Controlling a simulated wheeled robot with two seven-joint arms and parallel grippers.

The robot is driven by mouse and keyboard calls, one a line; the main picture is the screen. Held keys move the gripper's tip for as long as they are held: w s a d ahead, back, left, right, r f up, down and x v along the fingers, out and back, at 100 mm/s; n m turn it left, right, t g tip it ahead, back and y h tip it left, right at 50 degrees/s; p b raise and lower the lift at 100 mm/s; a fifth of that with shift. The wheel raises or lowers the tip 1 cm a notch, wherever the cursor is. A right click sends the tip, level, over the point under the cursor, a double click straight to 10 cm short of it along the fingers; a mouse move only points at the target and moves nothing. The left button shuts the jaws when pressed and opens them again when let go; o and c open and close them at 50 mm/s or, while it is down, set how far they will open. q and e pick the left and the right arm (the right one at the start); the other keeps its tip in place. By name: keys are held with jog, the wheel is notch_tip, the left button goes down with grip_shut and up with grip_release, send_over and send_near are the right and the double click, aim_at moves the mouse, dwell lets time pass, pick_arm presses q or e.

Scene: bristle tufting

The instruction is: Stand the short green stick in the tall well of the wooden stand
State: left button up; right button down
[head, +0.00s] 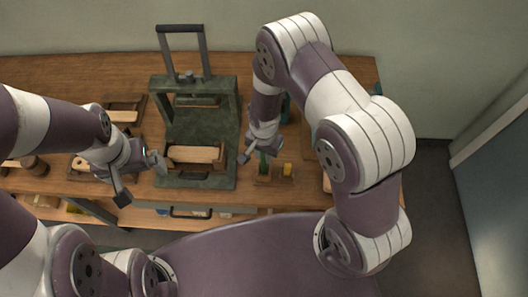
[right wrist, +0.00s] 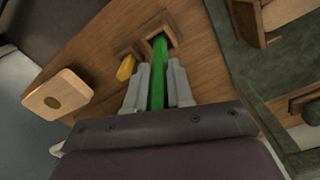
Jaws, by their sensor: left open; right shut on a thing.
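The green stick (right wrist: 158,72) is held upright between the fingers of my right gripper (head: 262,151). It shows as a small green strip (head: 263,163) below the fingers in the head view. Its far end meets the square opening of a well in the wooden stand (right wrist: 178,31); how deep it sits I cannot tell. A yellow stick (right wrist: 126,67) stands in the neighbouring well, and it also shows in the head view (head: 288,169). My left gripper (head: 140,180) is open and empty, left of the green press-like frame.
A dark green frame with a handle (head: 205,124) stands on the wooden table (head: 60,72), with a wooden block (head: 194,154) at its front. Wooden trays lie at the left. A pale piece with a round spot (right wrist: 57,94) is left of the stand in the right wrist view.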

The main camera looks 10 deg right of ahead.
jog(key=shift+f, duration=0.15)
jog(key=c, duration=0.5)
grip_release()
notch_tip(320, 180, up, 7)
jog(key=p, duration=0.5)
jog(key=shift+p, duration=0.4)
